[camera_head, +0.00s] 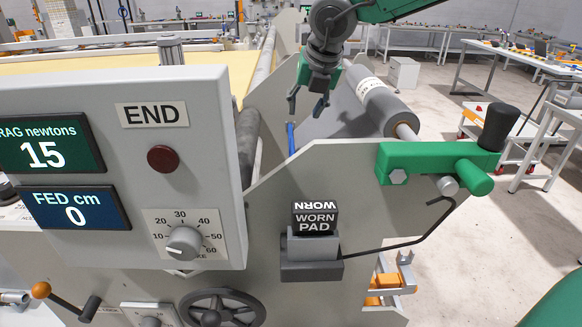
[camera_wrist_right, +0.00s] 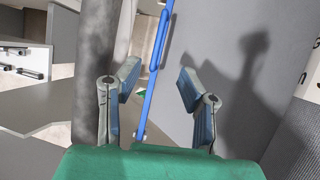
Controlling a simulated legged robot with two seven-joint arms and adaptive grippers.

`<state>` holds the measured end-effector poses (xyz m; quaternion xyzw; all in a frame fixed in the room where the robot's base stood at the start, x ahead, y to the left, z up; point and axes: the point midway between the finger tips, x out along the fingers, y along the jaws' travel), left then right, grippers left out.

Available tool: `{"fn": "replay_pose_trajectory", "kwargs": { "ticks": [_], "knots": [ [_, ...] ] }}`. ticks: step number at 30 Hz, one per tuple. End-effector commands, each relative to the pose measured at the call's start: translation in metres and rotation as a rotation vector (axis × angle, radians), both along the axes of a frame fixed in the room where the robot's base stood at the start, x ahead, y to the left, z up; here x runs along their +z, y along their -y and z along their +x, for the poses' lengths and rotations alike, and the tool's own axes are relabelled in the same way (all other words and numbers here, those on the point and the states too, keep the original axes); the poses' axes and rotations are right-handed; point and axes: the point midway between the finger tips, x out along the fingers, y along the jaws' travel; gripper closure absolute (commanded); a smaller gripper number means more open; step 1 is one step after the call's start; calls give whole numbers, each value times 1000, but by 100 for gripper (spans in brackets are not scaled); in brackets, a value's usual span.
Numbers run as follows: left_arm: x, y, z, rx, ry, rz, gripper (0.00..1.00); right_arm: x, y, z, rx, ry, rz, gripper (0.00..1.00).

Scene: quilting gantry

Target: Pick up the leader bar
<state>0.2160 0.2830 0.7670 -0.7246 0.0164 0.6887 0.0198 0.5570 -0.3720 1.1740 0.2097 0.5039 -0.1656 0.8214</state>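A thin blue bar (camera_wrist_right: 158,60), which looks like the leader bar, runs up the right wrist view between my fingers, with a small round end low down. In the head view only a short blue piece (camera_head: 291,138) shows behind the grey side plate; the rest is hidden. My right gripper (camera_head: 306,108) points down above and slightly right of that piece. It is open, and in the right wrist view its two fingers (camera_wrist_right: 157,88) stand apart on either side of the bar, with no visible contact. My left gripper is not in view.
A grey fabric roll (camera_head: 382,100) lies right of my right gripper, with grey fabric below. A dark roller (camera_head: 248,145) is on the left. The side plate (camera_head: 350,170) carries a green lever (camera_head: 430,160) and a worn pad block (camera_head: 315,220). A control panel (camera_head: 215,110) stands at the left.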

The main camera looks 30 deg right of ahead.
Motion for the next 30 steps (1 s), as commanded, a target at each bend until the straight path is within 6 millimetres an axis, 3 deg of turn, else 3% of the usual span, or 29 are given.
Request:
{"fn": "replay_pose_trajectory", "kwargs": {
  "ticks": [5, 12, 20, 30],
  "knots": [
    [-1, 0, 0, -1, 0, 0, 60, -18, -2, 3, -39, -23, 33, 66],
    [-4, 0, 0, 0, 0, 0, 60, -60, -2, 22, -36, -21, 28, 66],
    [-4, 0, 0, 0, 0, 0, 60, -80, 0, 31, -34, -18, 28, 66],
    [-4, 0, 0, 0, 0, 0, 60, -124, -3, 45, -34, -19, 29, 66]
  ]
}}
